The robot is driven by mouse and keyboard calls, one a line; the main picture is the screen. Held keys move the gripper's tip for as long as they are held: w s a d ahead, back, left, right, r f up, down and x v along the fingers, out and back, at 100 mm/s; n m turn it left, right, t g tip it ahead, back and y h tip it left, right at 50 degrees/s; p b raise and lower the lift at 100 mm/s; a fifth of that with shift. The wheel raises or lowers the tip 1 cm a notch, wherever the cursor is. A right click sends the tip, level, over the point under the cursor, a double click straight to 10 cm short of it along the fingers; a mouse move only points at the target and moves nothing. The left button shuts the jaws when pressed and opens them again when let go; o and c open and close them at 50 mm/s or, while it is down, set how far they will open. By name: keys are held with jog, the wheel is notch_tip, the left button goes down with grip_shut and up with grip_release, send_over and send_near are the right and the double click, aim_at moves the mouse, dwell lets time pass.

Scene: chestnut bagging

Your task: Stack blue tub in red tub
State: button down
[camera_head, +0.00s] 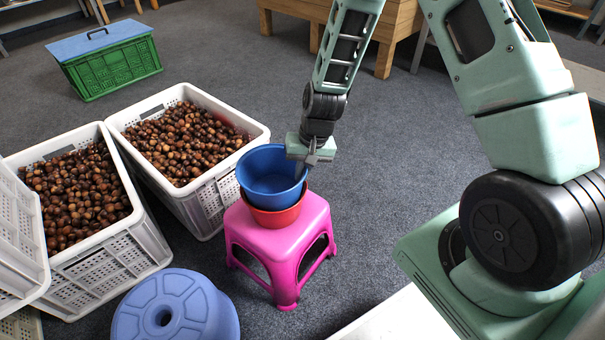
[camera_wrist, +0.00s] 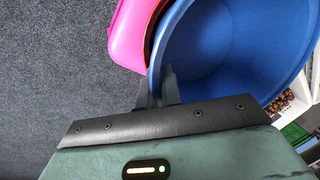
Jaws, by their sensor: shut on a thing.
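The blue tub (camera_head: 268,170) sits upright, partly inside the red tub (camera_head: 276,216) on top of the pink stool (camera_head: 310,222). Only the lower part of the red tub shows below the blue one. My gripper (camera_head: 306,163) is shut on the right rim of the blue tub. In the wrist view my gripper's fingers (camera_wrist: 158,90) pinch the edge of the blue tub (camera_wrist: 220,45), with the pink stool (camera_wrist: 128,35) beyond it. How deep the blue tub rests in the red one is hidden.
White crates full of chestnuts (camera_head: 222,190) stand left of the stool, close to the tubs. A blue round stool (camera_head: 200,315) stands in front. A green crate with a blue lid (camera_head: 112,68) is at the back left. Carpet behind the pink stool is clear.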

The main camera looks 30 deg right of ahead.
jog(key=shift+f, duration=0.55)
jog(key=c, duration=1.6)
grip_release()
